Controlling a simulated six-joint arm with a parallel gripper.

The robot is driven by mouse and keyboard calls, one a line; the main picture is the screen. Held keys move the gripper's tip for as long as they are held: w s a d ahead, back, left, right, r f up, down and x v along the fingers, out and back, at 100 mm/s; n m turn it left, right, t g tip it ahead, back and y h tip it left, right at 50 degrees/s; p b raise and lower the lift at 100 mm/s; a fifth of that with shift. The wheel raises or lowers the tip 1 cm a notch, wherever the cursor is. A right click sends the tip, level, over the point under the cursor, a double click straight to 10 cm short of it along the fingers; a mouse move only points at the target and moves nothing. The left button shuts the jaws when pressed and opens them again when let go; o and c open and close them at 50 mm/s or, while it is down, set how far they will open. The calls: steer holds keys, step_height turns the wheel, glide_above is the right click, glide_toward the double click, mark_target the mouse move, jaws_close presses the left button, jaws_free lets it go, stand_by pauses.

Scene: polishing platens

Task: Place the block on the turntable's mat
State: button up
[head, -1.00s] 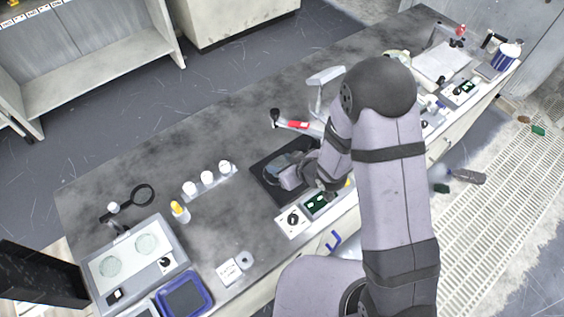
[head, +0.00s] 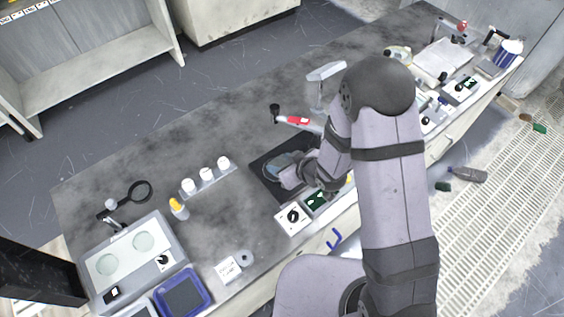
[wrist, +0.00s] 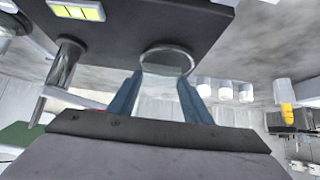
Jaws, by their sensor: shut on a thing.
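My gripper (head: 287,178) is low over a dark square base (head: 258,181) on the bench in the head view. A round grey-green surface (head: 275,165), which looks like the turntable's mat, shows on this base beside my gripper, partly hidden by it. In the wrist view my gripper's two blue fingers (wrist: 160,88) are shut on a pale, glassy-looking piece, apparently the block (wrist: 164,70). A thin round rim lies at the fingertips; I cannot tell whether it belongs to the block or the turntable. Contact with the mat cannot be made out.
A control panel (head: 293,217) adjoins the base's front. A red-marked lever (head: 298,121) and a pale post with a flat head (head: 325,72) stand behind. White cups (head: 206,175) and a yellow-capped bottle (head: 179,208) stand left. A twin-disc machine (head: 160,235) is farther left.

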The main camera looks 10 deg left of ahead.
steer(key=shift+f+b, duration=0.3)
steer(key=shift+f, duration=0.15)
steer(key=o, duration=1.3)
steer(key=shift+r, duration=0.1)
steer(key=shift+b+v, duration=0.3)
steer(key=shift+v, duration=3.35)
